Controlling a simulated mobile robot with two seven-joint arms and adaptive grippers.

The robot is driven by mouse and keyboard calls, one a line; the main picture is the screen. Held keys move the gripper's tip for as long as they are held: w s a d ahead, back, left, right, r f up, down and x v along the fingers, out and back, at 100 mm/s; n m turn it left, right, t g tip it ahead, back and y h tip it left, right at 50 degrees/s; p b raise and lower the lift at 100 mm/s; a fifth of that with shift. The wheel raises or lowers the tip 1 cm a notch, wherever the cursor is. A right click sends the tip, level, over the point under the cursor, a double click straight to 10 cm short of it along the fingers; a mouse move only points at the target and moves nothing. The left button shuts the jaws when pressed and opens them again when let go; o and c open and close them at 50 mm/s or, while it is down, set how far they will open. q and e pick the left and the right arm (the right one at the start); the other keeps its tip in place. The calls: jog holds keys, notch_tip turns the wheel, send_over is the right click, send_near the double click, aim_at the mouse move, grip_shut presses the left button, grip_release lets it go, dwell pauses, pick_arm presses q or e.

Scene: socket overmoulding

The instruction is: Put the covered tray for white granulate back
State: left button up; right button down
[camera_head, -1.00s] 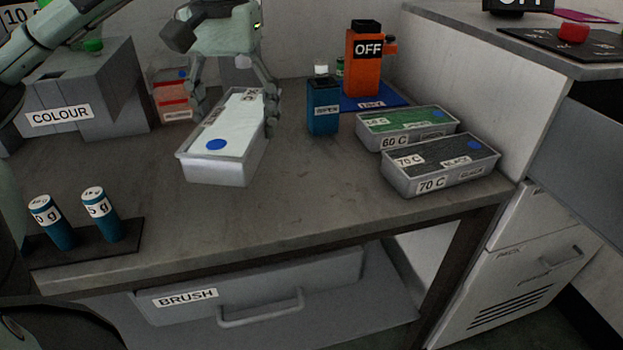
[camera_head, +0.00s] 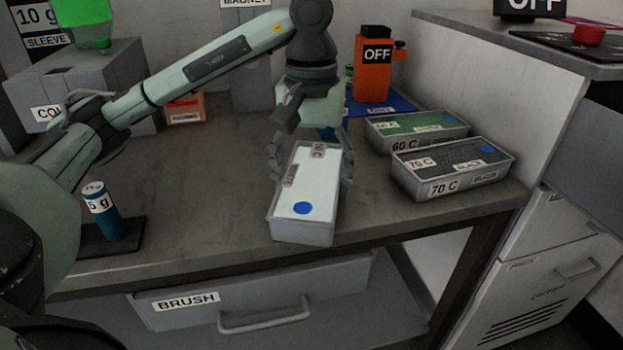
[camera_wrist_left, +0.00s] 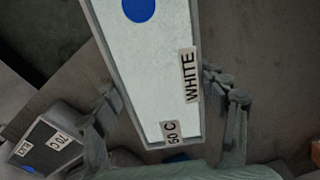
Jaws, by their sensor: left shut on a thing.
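The covered tray for white granulate (camera_head: 307,224) is a long pale grey box with a white top, a blue dot and labels reading WHITE and 50 C. My left gripper (camera_head: 309,165) is shut on the tray across its far end in the head view. In the left wrist view the tray (camera_wrist_left: 150,70) lies between the fingers of the gripper (camera_wrist_left: 170,108). The tray is over the front middle of the worktop; I cannot tell whether it touches it. My right gripper is not in view.
The green tray (camera_head: 418,132) and black tray (camera_head: 452,168) stand to the right. The orange OFF unit (camera_head: 373,68) stands behind on a blue mat (camera_head: 392,104). A blue 5 g cylinder (camera_head: 101,211) stands at front left. Worktop between the white and black trays is free.

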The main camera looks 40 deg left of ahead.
aim_at(311, 175)
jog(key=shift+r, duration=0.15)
pick_arm(q)
jog(key=o, duration=1.6)
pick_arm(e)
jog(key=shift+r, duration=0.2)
pick_arm(q)
jog(key=shift+r+p, duration=2.15)
jog(key=shift+r, duration=3.9)
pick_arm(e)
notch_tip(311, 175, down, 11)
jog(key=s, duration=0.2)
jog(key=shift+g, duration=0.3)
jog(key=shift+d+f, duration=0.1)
